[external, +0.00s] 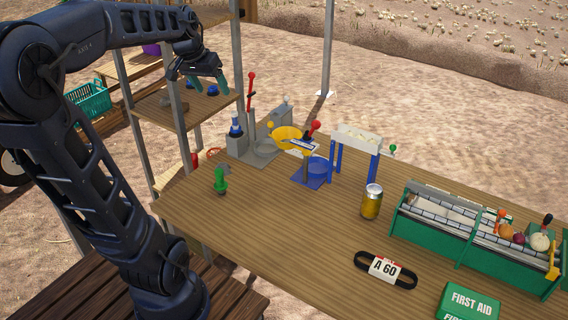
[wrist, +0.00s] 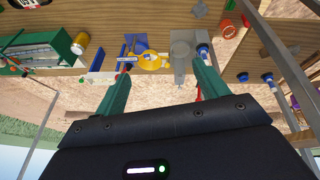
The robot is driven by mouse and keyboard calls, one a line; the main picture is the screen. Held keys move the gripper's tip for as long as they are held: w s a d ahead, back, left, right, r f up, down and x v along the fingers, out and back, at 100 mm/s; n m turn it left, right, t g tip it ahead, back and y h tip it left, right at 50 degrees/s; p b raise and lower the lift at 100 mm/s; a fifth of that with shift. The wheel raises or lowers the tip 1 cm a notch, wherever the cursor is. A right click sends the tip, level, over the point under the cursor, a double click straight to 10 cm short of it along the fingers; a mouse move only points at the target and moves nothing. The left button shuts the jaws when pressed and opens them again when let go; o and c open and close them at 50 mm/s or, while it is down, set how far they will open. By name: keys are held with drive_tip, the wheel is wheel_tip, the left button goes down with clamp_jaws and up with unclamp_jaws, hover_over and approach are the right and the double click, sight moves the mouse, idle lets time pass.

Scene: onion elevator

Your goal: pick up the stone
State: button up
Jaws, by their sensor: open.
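Blue-topped items (external: 213,89) stand on the shelf under my gripper, between metal posts (external: 180,115). The workbench (external: 300,235) holds a yellow funnel (external: 287,139), a can (external: 371,202), a belt (external: 385,269) and a green sorting tray (external: 440,232). Its front middle is clear.

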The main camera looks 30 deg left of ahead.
drive_tip(key=w+a+f+n, duration=0.1)
drive_tip(key=w+a, duration=0.3)
drive_tip(key=a, duration=0.8)
drive_tip(key=w+a+f+n, duration=0.1)
drive_tip(key=w+a, duration=0.2)
drive_tip(key=a, duration=1)
drive_tip(key=s+a+f, duration=0.2)
drive_tip(key=a+f, duration=0.2)
drive_tip(key=a, duration=0.6)
drive_tip(key=s+a+f+n+y, duration=0.1)
drive_tip(key=s+a+f, duration=0.15)
drive_tip(key=a, duration=0.65)
drive_tip(key=s+a+f, duration=0.1)
drive_tip(key=a+f, duration=0.3)
drive_tip(key=a, duration=0.6)
drive_tip(key=m+h, duration=0.2)
drive_tip(key=m, duration=0.8)
hover_over(163, 99)
drive_tip(key=s, duration=0.2)
drive_tip(key=f, duration=1.2)
drive_tip(key=shift+s+a+f, duration=0.15)
drive_tip(key=shift+a+f, duration=0.05)
drive_tip(key=shift+a, duration=0.15)
drive_tip(key=shift+w+a+f, duration=0.1)
drive_tip(key=shift+w+a, duration=0.1)
drive_tip(key=shift+w, duration=0.15)
drive_tip(key=shift+w+f, duration=0.1)
drive_tip(key=shift+f, duration=0.05)
drive_tip(key=shift+x, duration=2.35)
drive_tip(key=shift+d, duration=0.1)
